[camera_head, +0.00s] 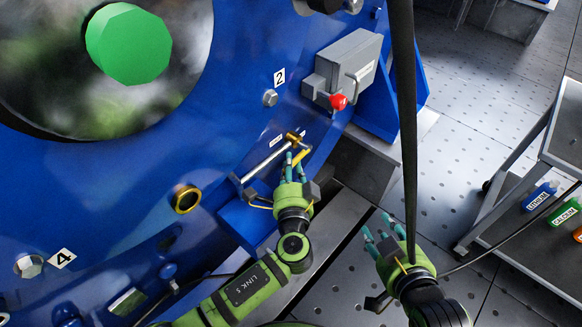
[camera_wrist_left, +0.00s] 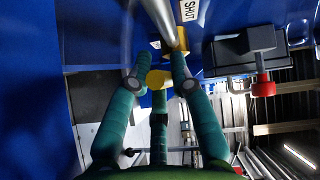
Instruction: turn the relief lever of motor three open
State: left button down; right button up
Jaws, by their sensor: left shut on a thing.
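The relief lever (camera_head: 302,156) is a short yellow handle beside a brass valve (camera_head: 292,137) at the end of a silver pipe on the blue motor housing (camera_head: 230,130). My left gripper (camera_head: 297,160) has its teal fingers shut on the lever. In the left wrist view the yellow lever end (camera_wrist_left: 158,78) shows between the fingers, with a white SHUT label (camera_wrist_left: 189,10) above it. The fingers partly hide the lever, and its exact angle is hard to tell. My right gripper (camera_head: 378,228) is open and empty at the lower right, away from the motor.
A grey box (camera_head: 345,65) with a red knob (camera_head: 338,101) is mounted above and right of the lever. A dark hanging cable (camera_head: 404,110) runs down by my right gripper. A cart (camera_head: 530,255) with coloured containers stands at the right. The perforated floor between is clear.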

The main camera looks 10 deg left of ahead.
pick_arm(q)
jog(key=shift+r, duration=0.15)
jog(key=c, duration=1.1)
grip_release()
jog(key=shift+s, duration=0.25)
jog(key=s, duration=0.3)
jog(key=s+d, duration=0.1)
jog(key=s, duration=0.7)
jog(key=shift+s+d+r, duration=0.2)
jog(key=shift+d+r, duration=0.05)
jog(key=shift+d, duration=0.1)
